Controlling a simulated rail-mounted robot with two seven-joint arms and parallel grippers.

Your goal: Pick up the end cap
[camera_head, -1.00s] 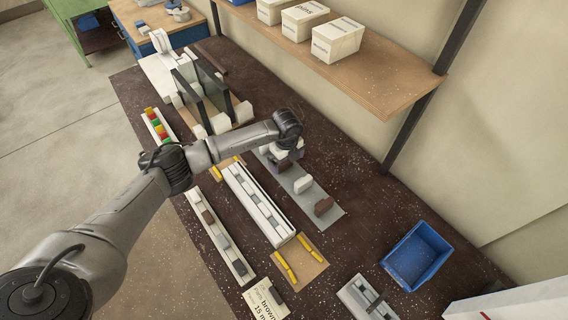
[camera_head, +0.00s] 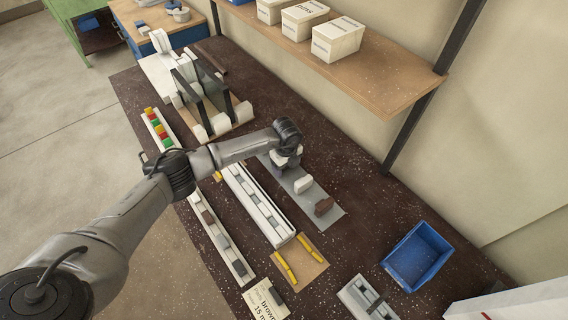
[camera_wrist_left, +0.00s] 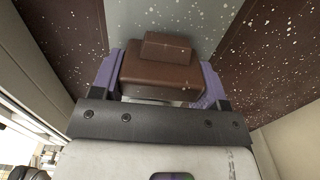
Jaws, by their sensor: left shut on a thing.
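A brown end cap (camera_wrist_left: 155,78) with a smaller raised block sits between the purple fingers of my left gripper (camera_wrist_left: 158,84) in the left wrist view. The gripper is shut on it. In the head view my left gripper (camera_head: 287,161) is over the far part of the grey mat (camera_head: 329,221), and the arm hides most of the held cap. I cannot tell how far the cap is above the mat. A white end cap (camera_head: 302,185) and another brown end cap (camera_head: 323,206) stand on the mat, apart from the gripper. My right gripper is not in view.
A white profile (camera_head: 262,212) lies left of the mat, with yellow bars (camera_head: 285,267) at its near end. A blue bin (camera_head: 417,257) stands at the right. A black clamp frame (camera_head: 188,97) stands farther back. A wooden shelf (camera_head: 400,88) overhangs the bench.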

